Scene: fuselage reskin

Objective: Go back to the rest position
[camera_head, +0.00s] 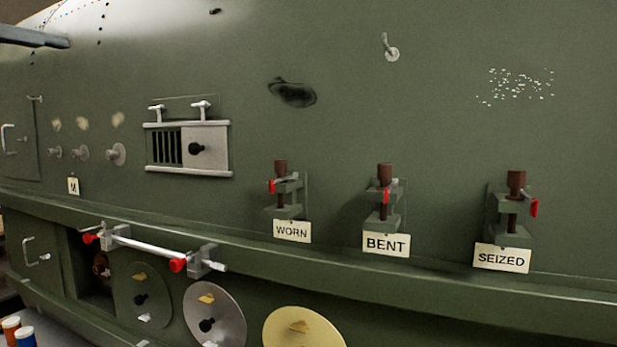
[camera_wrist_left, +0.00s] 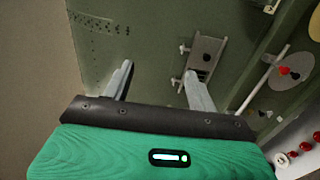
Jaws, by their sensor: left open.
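My left gripper (camera_wrist_left: 158,80) shows in the left wrist view, with its two grey fingers wide apart and nothing between them. Its fingers point toward the green fuselage side (camera_head: 350,150), and the vented panel (camera_wrist_left: 207,52) appears behind the right finger. I see no contact with the skin. In the head view a dark grey bar (camera_head: 30,37) enters at the upper left edge; I cannot tell whether it is part of my left arm. My right gripper is in neither view.
The vented panel (camera_head: 188,147) has two handles on top. Three clamps stand over labels WORN (camera_head: 292,231), BENT (camera_head: 386,243) and SEIZED (camera_head: 501,258). A white rod (camera_head: 150,246) with red knobs and several round discs (camera_head: 215,315) are below. A ledge (camera_head: 400,268) runs along the side.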

